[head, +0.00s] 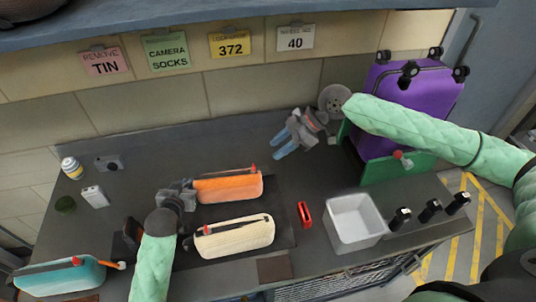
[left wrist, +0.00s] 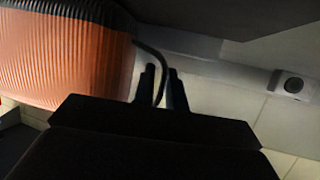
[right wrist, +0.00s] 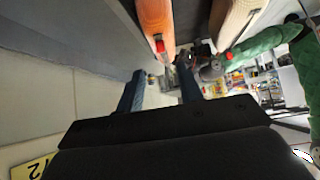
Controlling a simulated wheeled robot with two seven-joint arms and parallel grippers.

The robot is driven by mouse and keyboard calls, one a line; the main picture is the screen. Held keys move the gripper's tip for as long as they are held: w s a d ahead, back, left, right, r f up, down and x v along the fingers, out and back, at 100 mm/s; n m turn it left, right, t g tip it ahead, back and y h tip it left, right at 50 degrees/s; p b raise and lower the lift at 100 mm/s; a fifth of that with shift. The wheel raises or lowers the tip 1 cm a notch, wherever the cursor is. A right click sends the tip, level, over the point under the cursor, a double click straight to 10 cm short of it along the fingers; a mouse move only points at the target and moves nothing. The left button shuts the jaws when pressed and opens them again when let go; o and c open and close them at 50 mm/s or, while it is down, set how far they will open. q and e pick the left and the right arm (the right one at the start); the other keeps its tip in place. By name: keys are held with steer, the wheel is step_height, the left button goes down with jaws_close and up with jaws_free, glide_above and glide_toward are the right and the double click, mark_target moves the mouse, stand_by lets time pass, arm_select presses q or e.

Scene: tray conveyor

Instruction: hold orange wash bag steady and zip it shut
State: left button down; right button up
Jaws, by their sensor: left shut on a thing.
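The orange wash bag (head: 228,188) lies on the dark mat in the head view, with a red zip pull (head: 253,168) at its right end. My left gripper (head: 184,192) is at the bag's left end. In the left wrist view the orange bag (left wrist: 65,50) fills the left side, and my left gripper (left wrist: 160,82) is shut on a thin dark strap loop (left wrist: 155,55) at its end. My right gripper (head: 279,145) is open and empty, up and right of the bag, apart from it. The right wrist view shows the red pull (right wrist: 160,45) beyond the spread fingers.
A cream bag (head: 235,236) lies just in front of the orange one. A teal bag (head: 62,276) is at front left. A red item (head: 304,214), a white bin (head: 355,222) and a purple suitcase (head: 410,95) are to the right. The bench behind the orange bag is clear.

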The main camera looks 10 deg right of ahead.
steer(key=shift+v, duration=1.55)
arm_select(q)
steer(key=c, duration=1.3)
jaws_free()
steer(key=shift+c, duration=0.2)
steer(key=shift+s, duration=0.1)
